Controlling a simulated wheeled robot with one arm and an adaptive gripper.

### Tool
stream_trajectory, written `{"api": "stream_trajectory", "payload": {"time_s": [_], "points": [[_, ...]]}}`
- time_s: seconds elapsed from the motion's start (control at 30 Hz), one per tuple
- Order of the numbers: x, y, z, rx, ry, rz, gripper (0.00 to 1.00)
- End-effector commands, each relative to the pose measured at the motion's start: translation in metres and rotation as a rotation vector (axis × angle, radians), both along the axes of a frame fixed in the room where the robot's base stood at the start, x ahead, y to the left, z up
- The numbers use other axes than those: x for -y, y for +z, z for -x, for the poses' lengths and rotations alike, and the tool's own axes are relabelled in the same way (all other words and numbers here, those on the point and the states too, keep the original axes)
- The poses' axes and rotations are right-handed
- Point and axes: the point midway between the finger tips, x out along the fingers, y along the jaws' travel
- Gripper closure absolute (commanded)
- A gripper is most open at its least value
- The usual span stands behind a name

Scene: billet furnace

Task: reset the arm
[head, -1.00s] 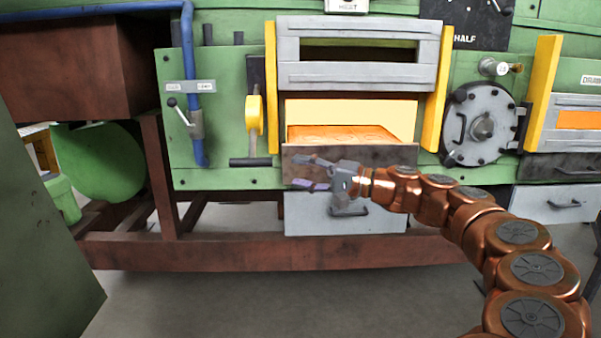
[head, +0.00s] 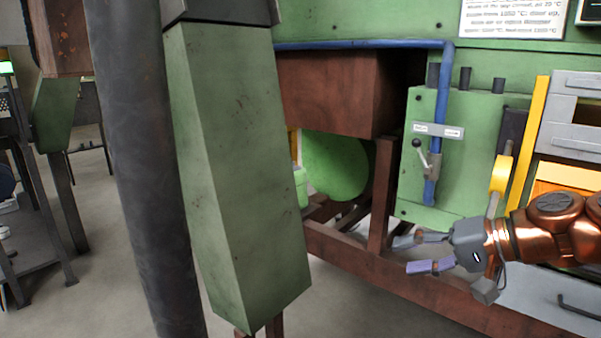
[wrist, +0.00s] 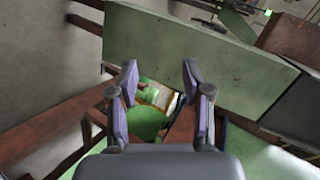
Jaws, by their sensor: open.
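My gripper (head: 424,254) is at the right of the head view, at the end of my copper-coloured arm. Its two fingers are apart and point left, with nothing between them. It is in front of the green furnace panel and the rusty lower beam. In the wrist view my gripper (wrist: 160,82) shows both purple-padded fingers spread and empty. Beyond them are a green rounded part and a large green panel.
A green column (head: 240,180) and a dark round post (head: 145,170) stand in the left and middle of the head view. A rusty beam (head: 400,285) runs below the furnace. A blue pipe (head: 435,130) and a yellow-handled lever (head: 501,175) are near my arm.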

Motion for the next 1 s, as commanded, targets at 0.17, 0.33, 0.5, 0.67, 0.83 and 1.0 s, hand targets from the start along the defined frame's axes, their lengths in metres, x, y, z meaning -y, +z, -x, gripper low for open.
{"api": "stream_trajectory", "payload": {"time_s": [0.17,0.33,0.5,0.67,0.83,1.0], "points": [[-0.064,0.002,0.053,-0.133,0.171,0.228,0.51],[-0.085,-0.010,0.111,-0.258,0.283,0.445,0.51],[-0.075,-0.016,0.169,-0.379,0.351,0.661,0.51],[-0.049,-0.015,0.215,-0.478,0.376,0.829,0.51],[-0.027,-0.014,0.244,-0.546,0.379,0.930,0.51],[-0.020,-0.015,0.251,-0.565,0.376,0.957,0.51]]}}
